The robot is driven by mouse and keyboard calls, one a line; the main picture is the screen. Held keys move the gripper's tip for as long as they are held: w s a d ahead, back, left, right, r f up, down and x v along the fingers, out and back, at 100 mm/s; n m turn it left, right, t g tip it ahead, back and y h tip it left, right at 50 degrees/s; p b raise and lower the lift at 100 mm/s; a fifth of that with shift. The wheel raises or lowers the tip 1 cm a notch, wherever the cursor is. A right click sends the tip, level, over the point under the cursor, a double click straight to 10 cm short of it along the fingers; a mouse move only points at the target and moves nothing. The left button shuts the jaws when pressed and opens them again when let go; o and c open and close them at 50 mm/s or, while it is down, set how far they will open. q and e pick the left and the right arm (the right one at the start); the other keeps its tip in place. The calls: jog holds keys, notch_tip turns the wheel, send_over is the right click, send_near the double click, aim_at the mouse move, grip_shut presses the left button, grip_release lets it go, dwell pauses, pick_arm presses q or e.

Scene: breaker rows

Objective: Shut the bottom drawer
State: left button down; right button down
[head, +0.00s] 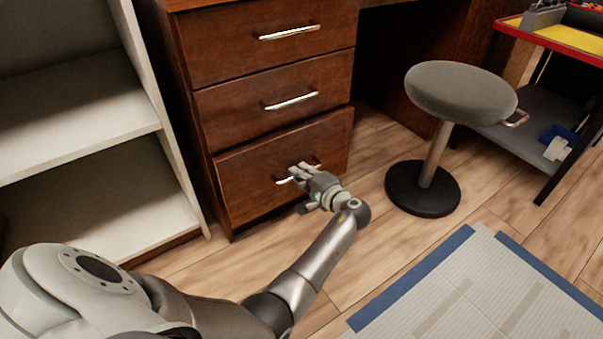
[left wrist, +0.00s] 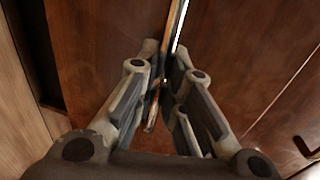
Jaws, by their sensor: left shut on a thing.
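The bottom drawer (head: 245,178) is the lowest of three brown wooden drawer fronts in the head view. It appears to stand slightly out from the cabinet; how far is hard to tell. My left gripper (head: 304,173) is at the drawer's front, shut on its silver bar handle (head: 283,181). In the left wrist view, the handle (left wrist: 178,28) runs between the fingers of the left gripper (left wrist: 163,75), with the brown drawer front (left wrist: 90,50) behind. The fingers hide part of the handle. My right gripper is not in view.
The middle drawer (head: 235,105) and top drawer (head: 225,45) look shut. A pale shelf unit (head: 165,150) stands close on the left. A grey stool (head: 460,92) stands on the right, near a red-edged cart (head: 515,30). Wooden floor (head: 385,240) lies clear before the drawers.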

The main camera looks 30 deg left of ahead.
pick_arm(q)
jog(key=shift+a, duration=0.2)
jog(key=shift+w+a+r, duration=0.1)
jog(key=shift+w+a, duration=0.2)
jog(key=shift+a, duration=0.35)
jog(key=shift+w+a, duration=0.3)
jog(key=shift+a, duration=0.3)
jog(key=c, duration=1.9)
grip_release()
jog(key=shift+c, duration=0.2)
jog(key=o, duration=0.4)
jog(key=shift+a, duration=0.1)
jog(key=v, duration=0.7)
jog(key=shift+d, duration=0.3)
